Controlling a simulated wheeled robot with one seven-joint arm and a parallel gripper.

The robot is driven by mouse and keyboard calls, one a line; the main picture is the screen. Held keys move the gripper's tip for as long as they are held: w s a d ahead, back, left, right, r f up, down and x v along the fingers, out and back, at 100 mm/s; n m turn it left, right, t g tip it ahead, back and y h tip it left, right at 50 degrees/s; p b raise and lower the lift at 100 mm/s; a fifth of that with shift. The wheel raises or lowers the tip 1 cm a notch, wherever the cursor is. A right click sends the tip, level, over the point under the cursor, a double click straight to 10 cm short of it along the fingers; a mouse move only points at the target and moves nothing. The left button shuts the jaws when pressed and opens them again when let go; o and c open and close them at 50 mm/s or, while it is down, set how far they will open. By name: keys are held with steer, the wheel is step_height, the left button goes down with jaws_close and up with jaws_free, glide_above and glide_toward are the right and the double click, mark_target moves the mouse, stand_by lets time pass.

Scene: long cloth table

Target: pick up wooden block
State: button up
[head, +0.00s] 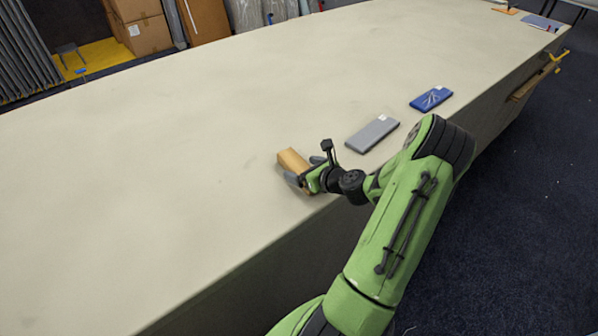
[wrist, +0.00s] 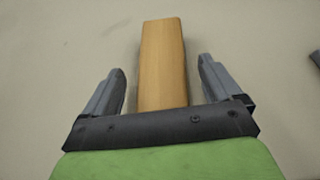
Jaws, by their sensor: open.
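The wooden block (head: 291,159) is a light brown, oblong piece lying on the cloth table near its front edge. In the wrist view the block (wrist: 163,60) points away from my gripper, and its near end is hidden behind the dark gripper bar. My gripper (head: 306,171) is at the block in the head view. In the wrist view my gripper (wrist: 161,75) is open, with one grey finger on each side of the block. A gap shows between each finger and the block.
On the long table (head: 150,150), a grey flat box (head: 372,134) and a blue flat box (head: 431,99) lie to the right of the block. The table's front edge is close to my gripper. The table's left and middle are clear.

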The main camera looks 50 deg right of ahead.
steer(key=c, duration=1.3)
